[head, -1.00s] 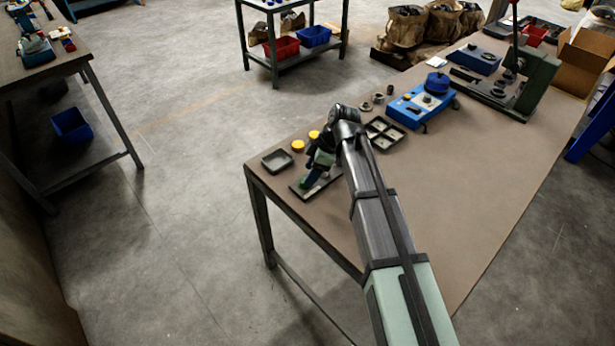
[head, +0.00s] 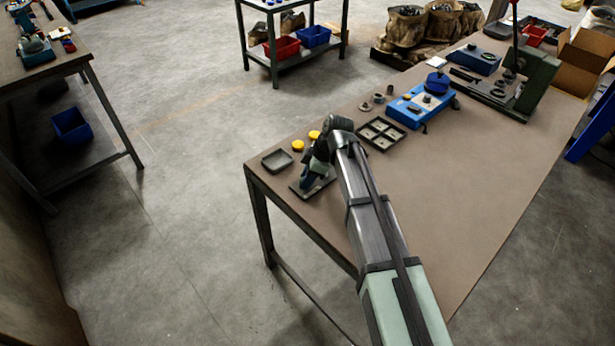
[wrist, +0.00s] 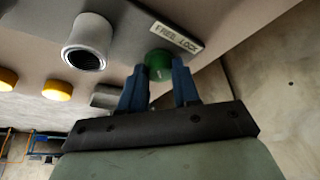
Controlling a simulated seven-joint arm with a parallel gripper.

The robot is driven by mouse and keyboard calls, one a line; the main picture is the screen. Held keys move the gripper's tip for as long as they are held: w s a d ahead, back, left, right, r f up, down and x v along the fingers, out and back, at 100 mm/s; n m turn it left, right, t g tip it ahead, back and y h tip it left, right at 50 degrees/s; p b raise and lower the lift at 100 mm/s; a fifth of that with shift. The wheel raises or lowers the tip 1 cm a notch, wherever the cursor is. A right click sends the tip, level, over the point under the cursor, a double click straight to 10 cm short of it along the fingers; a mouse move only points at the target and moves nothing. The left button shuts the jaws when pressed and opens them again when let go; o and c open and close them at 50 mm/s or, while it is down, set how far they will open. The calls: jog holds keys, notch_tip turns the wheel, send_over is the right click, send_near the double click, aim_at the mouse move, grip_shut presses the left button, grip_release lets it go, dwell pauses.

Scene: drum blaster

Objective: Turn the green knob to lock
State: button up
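The green knob (wrist: 158,62) shows in the wrist view beside a pale label (wrist: 175,36) that reads "FREE LOCK". My gripper (wrist: 159,72) has one blue finger on each side of the knob, close against it, and the fingers appear shut on it. They hide the knob's lower sides, and any mark on it is too small to read. In the head view my gripper (head: 309,176) points down at the small base plate (head: 322,187) near the table's left end. The knob itself is hidden there.
Two yellow caps (head: 298,145) and a shallow dark tray (head: 277,161) lie close by on the table (head: 450,180). A divided tray (head: 381,134) and a blue device (head: 420,107) stand further back. A grey hollow cylinder (wrist: 88,42) shows in the wrist view.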

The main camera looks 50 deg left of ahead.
jog(key=c, duration=0.5)
jog(key=shift+o, duration=0.2)
jog(key=shift+m, duration=0.3)
jog(key=shift+s+d+m+t+y, duration=0.15)
jog(key=shift+m+t+y, duration=0.3)
jog(key=shift+m, duration=0.75)
jog(key=m+t, duration=0.1)
jog(key=m, duration=0.1)
jog(key=m+t, duration=0.1)
jog(key=m, duration=0.1)
jog(key=shift+s+m+y, duration=0.2)
jog(key=shift+m+y, duration=0.05)
jog(key=shift+m, duration=0.05)
jog(key=m+t, duration=0.1)
jog(key=m, duration=0.1)
jog(key=m+t, duration=0.1)
jog(key=m, duration=0.2)
jog(key=shift+s, duration=0.15)
jog(key=m, duration=0.2)
jog(key=m+t+h, duration=0.1)
jog(key=m, duration=0.2)
jog(key=shift+s+a+t, duration=0.1)
jog(key=shift+a+t, duration=0.1)
jog(key=shift+t, duration=0.05)
jog(key=shift+m, duration=0.3)
jog(key=o, duration=1.1)
jog(key=shift+h, duration=0.3)
jog(key=shift+c, duration=0.2)
